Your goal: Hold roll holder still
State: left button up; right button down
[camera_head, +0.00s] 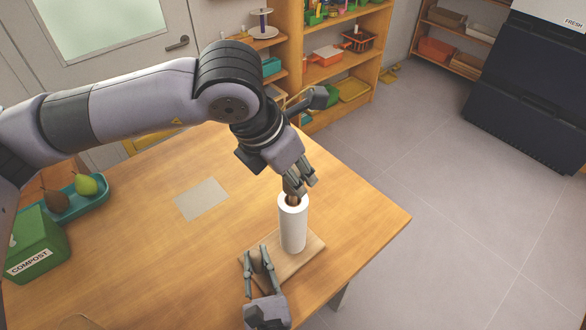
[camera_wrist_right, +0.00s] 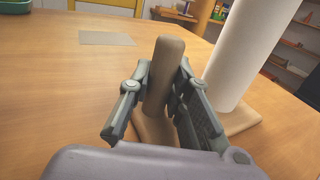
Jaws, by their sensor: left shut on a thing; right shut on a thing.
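The wooden roll holder has a flat base (camera_head: 308,250) near the table's right corner. A white paper roll (camera_head: 293,230) stands upright on it and shows at the right of the right wrist view (camera_wrist_right: 246,50). My left gripper (camera_head: 296,190) is at the roll's top, shut on a brown core or post end there; its fingers partly hide which. My right gripper (camera_head: 259,268) is low at the base's near left side. In the right wrist view (camera_wrist_right: 160,95) its fingers are shut on a short rounded wooden post (camera_wrist_right: 165,75) beside the roll, apart from it.
A grey mat (camera_head: 202,199) lies on the wooden table. A teal tray (camera_head: 90,205) with pears and a green compost bin (camera_head: 38,245) stand at the left. Shelves (camera_head: 330,70) stand behind. The table's right edge is close to the holder; the middle of the table is clear.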

pick_arm(q)
jog(key=shift+f, duration=0.9)
jog(key=shift+f, duration=0.55)
